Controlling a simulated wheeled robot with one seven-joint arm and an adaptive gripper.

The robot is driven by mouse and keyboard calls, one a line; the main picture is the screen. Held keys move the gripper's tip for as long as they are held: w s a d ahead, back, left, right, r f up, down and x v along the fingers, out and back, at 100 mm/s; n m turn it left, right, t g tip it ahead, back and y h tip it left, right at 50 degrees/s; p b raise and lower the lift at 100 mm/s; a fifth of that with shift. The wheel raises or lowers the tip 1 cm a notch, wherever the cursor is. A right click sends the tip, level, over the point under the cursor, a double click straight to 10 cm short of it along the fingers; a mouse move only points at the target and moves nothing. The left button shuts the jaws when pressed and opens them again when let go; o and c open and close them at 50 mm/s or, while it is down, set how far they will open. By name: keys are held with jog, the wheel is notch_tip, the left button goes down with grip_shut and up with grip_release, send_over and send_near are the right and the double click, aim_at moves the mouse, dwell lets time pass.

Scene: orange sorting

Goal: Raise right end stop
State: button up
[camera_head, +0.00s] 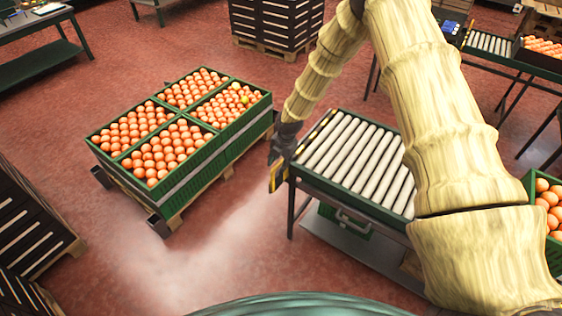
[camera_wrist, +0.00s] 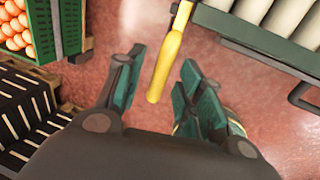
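The roller conveyor (camera_head: 352,160) stands right of centre in the head view, with pale rollers in a green frame; its edge (camera_wrist: 232,30) shows at the upper right of the wrist view. A yellow-and-black end stop (camera_head: 318,132) lies along its left end. A yellow bar (camera_wrist: 170,62), seemingly the stop's lever, runs down between my fingers in the wrist view. My gripper (camera_head: 278,160) is beside the conveyor's left corner. In the wrist view my gripper (camera_wrist: 161,60) is open, one finger on each side of the bar, with visible gaps. Contact is not visible.
Green crates of oranges (camera_head: 190,178) stand on a pallet to the left. Dark stacked crates (camera_head: 25,225) are at the lower left. A crate of oranges (camera_head: 528,190) is at the right edge, partly behind my arm. Red floor between pallet and conveyor is clear.

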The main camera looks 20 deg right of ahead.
grip_shut()
notch_tip(320, 180, up, 8)
jog(key=p, duration=0.2)
jog(key=shift+f+p, duration=0.25)
jog(key=shift+p, duration=0.05)
jog(key=shift+w, duration=0.15)
grip_release()
notch_tip(320, 180, up, 12)
jog(key=s+d, duration=0.1)
jog(key=s, duration=0.1)
jog(key=shift+d, duration=0.25)
